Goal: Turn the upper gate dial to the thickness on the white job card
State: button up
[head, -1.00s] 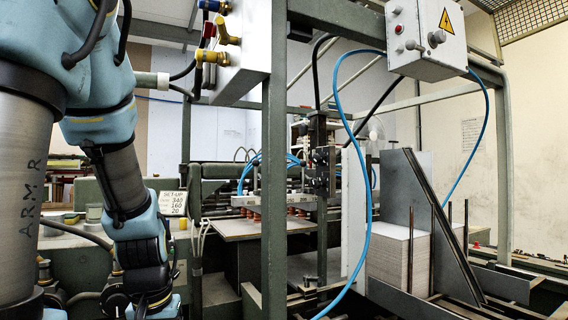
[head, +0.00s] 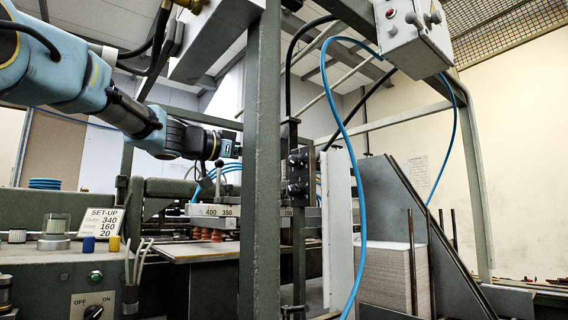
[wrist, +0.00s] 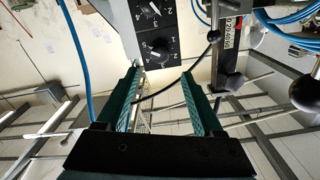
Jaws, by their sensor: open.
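The white job card (head: 100,222) stands at the left in the head view. It is headed SET-UP and shows 340, 160 and, on its bottom line, 20; the small labels are hard to read. In the wrist view a dark panel carries two numbered dials with pointer knobs, one dial (wrist: 150,12) at the top edge and another (wrist: 158,47) below it. I cannot tell which is the upper gate dial. My open gripper (wrist: 161,75) has its green fingers apart, empty, just below the second dial. In the head view my gripper (head: 232,148) is beside the green post.
The green post (head: 260,180) stands in front of part of the machine. A blue hose (head: 345,130) hangs to its right. In the wrist view a scale plate (wrist: 230,35) and black ball knobs (wrist: 231,80) lie right of the dials. A board stack (head: 385,275) stands at the right.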

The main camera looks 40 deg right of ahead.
aim_at(291, 160)
jog(key=d+p, duration=0.1)
jog(key=d, duration=0.1)
jog(key=d+p, duration=0.1)
jog(key=d, duration=0.2)
jog(key=d+p, duration=0.2)
jog(key=d, duration=0.1)
jog(key=shift+s+d+r, duration=0.1)
jog(key=shift+s+d, duration=0.05)
jog(key=shift+s, duration=0.1)
jog(key=shift+d, duration=0.35)
grip_shut()
jog(key=shift+f, duration=0.2)
